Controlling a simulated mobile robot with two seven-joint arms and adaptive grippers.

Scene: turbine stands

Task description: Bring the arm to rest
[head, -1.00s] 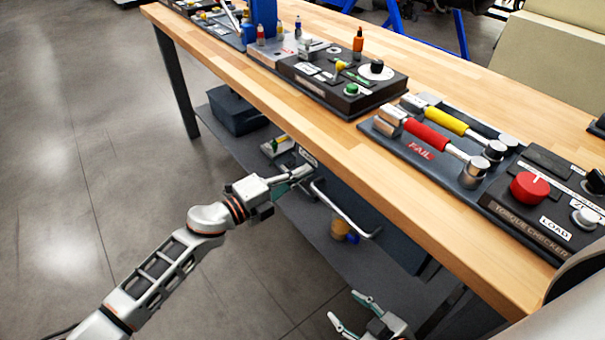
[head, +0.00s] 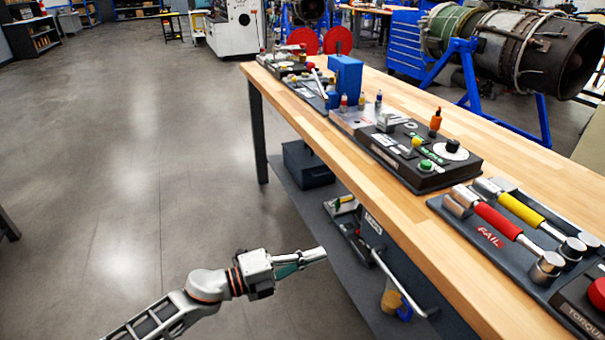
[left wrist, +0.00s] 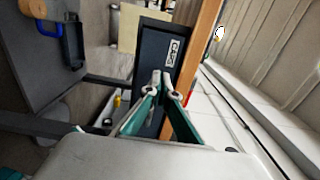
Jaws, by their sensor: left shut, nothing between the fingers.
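My left arm comes in from the bottom left of the head view. Its gripper (head: 318,254) is shut and empty, held in front of the bench's lower shelf, left of the long metal bar handle (head: 400,280). In the left wrist view its two fingers (left wrist: 166,76) come together in front of a dark drawer (left wrist: 152,38) with a white label. Whether the fingertips touch anything is hard to tell, but they hold nothing. My right gripper is out of view.
The wooden bench (head: 345,155) runs along the right with a torque checker, a fail-marked tool board (head: 480,245) and a control box (head: 425,158). The lower shelf (head: 300,198) holds a dark bin (head: 307,165) and a yellowish roll (head: 391,298). Floor at left is clear.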

